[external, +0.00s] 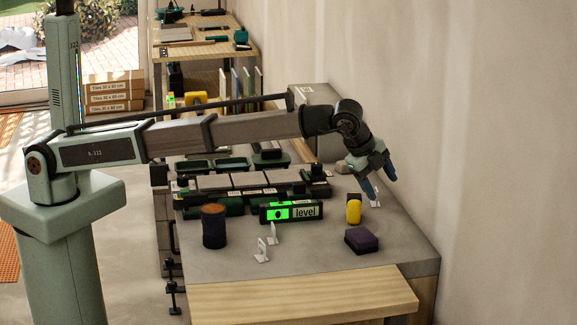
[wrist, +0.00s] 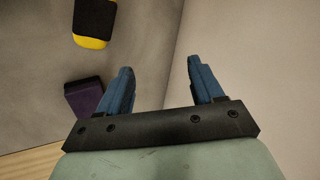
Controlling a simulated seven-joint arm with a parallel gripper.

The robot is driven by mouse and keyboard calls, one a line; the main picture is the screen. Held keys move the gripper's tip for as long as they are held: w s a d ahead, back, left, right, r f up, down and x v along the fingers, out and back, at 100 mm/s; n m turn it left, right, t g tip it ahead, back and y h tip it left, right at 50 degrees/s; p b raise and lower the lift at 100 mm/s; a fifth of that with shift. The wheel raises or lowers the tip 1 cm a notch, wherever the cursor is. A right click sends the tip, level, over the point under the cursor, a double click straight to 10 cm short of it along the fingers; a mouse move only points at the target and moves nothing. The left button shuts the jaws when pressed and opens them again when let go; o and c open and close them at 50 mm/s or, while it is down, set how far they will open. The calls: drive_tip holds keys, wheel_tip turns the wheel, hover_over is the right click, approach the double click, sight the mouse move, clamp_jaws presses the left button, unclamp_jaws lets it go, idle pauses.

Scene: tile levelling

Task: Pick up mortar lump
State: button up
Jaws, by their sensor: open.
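My gripper (external: 380,187) is open and empty above the right side of the grey worktop (external: 330,258), close to the wall. In the wrist view its two blue fingers (wrist: 159,66) stand apart, with only bare worktop and the wall edge between and beyond them. A small white clip (external: 375,203) stands just below the fingertips in the external view.
A yellow-and-black tool (external: 353,209) and a purple block (external: 361,240) lie left of and nearer than the gripper. The green-lit level (external: 291,211), white clips (external: 262,249) and a dark cylinder (external: 214,227) stand further left. Tiles (external: 249,180) lie behind. The wall (external: 480,130) is close on the right.

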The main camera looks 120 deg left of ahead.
drive_tip(key=s+a+r+g+h, duration=0.2)
drive_tip(key=s+a, duration=0.9)
drive_tip(key=a, duration=0.4)
drive_tip(key=m+g+h, duration=0.2)
approach(343, 162)
drive_tip(key=f, duration=0.6)
drive_tip(key=a+f, duration=0.1)
drive_tip(key=f, duration=0.1)
drive_tip(key=shift+s+f, duration=0.4)
drive_tip(key=shift+r, duration=0.1)
drive_tip(key=c, duration=1.2)
